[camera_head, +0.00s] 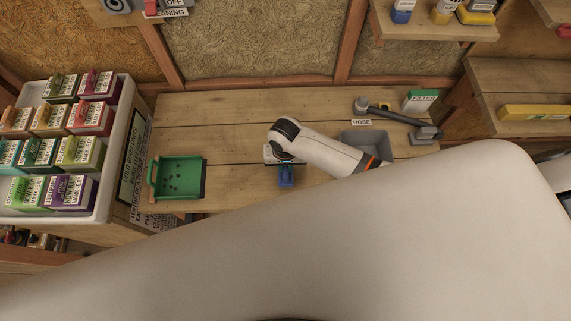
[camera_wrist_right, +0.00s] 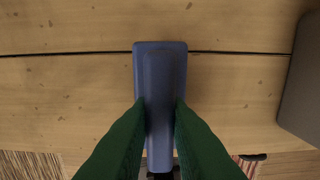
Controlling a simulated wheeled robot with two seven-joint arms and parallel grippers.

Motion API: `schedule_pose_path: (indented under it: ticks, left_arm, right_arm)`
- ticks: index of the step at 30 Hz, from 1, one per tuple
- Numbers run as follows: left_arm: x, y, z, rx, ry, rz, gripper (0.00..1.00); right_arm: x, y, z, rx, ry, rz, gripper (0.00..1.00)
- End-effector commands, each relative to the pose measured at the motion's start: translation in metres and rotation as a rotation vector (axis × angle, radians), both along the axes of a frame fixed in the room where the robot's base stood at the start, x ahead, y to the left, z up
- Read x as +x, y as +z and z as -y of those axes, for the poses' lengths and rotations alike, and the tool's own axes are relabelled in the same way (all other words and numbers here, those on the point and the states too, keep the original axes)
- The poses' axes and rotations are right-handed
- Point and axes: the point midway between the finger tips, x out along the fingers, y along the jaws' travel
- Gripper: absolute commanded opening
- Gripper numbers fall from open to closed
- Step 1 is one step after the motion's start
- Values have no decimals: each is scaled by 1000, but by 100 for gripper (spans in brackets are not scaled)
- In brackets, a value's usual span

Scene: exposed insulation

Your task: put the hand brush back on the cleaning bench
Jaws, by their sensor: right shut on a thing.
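The hand brush (camera_head: 286,177), with a blue body, is over the front part of the wooden cleaning bench (camera_head: 230,120). In the right wrist view the brush (camera_wrist_right: 161,75) lies lengthwise between the two green fingers of my right gripper (camera_wrist_right: 160,108), which is shut on it. Bench planks show beneath it; I cannot tell whether it touches them. In the head view my right gripper (camera_head: 285,165) points down at the middle of the bench, its fingers mostly hidden. A white label (camera_head: 270,154) is partly covered behind it. My left gripper is not in view.
A green dustpan (camera_head: 180,178) with dark bits sits left on the bench. A grey tray (camera_head: 367,142), a hose nozzle (camera_head: 397,115) and a filter box (camera_head: 419,101) are at the right. A rack of colourful boxes (camera_head: 98,150) stands left. My white arm hides the foreground.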

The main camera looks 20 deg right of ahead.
Motion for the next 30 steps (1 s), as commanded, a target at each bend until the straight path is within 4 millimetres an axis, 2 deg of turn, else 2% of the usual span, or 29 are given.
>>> schedule_pose_path:
  ticks: [11, 12, 15, 16, 25, 30]
  left_arm:
    - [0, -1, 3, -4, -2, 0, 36]
    - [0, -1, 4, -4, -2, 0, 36]
    - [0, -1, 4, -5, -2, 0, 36]
    - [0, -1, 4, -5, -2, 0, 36]
    - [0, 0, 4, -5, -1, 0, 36]
    - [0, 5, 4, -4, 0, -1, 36]
  right_arm:
    - [1, -4, 0, 1, 0, 1, 0]
    - [0, -4, 0, 1, 1, 1, 19]
    - [0, -4, 0, 1, 1, 1, 36]
    - [0, -4, 0, 1, 1, 1, 38]
    - [0, -2, 0, 0, 1, 1, 38]
    - [1, 19, 0, 1, 2, 2, 38]
